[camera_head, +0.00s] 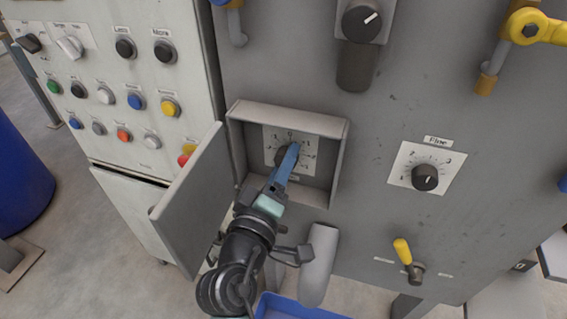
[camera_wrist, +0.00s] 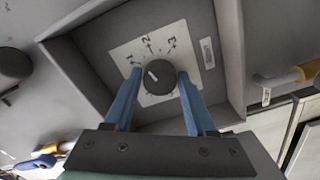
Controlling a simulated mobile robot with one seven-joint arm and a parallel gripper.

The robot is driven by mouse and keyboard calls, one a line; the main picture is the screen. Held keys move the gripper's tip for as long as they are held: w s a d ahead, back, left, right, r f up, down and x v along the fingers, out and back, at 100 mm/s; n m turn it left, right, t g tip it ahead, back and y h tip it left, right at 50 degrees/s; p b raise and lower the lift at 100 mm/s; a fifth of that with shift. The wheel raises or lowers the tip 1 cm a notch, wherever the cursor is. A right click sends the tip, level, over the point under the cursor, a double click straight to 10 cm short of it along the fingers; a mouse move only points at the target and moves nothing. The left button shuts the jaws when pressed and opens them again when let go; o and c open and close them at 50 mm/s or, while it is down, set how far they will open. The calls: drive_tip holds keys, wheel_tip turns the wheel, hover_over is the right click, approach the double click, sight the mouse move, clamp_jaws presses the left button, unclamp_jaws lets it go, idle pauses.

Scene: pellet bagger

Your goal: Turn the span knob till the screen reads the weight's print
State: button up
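A round dark knob (camera_wrist: 160,77), apparently the span knob, sits on a white numbered dial plate (camera_wrist: 122,52) inside a recessed box. Its pale pointer mark points to the upper left in the wrist view, near the 1. In the head view, the knob (camera_head: 283,158) is partly covered by my blue fingers. My gripper (camera_wrist: 160,72) reaches into the box with one finger on each side of the knob. A thin gap seems to show on both sides, so the fingers look open around it. The label beside the dial is unreadable. No screen or weight is in view.
The box (camera_head: 338,165) has side walls close around my gripper, and its door (camera_head: 192,205) hangs open to the left. A button panel (camera_head: 125,95) is on the left.

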drive_tip(key=o, duration=0.3)
drive_tip(key=v, duration=1.3)
drive_tip(key=shift+b, duration=0.45)
drive_tip(key=shift+w+r, duration=0.1)
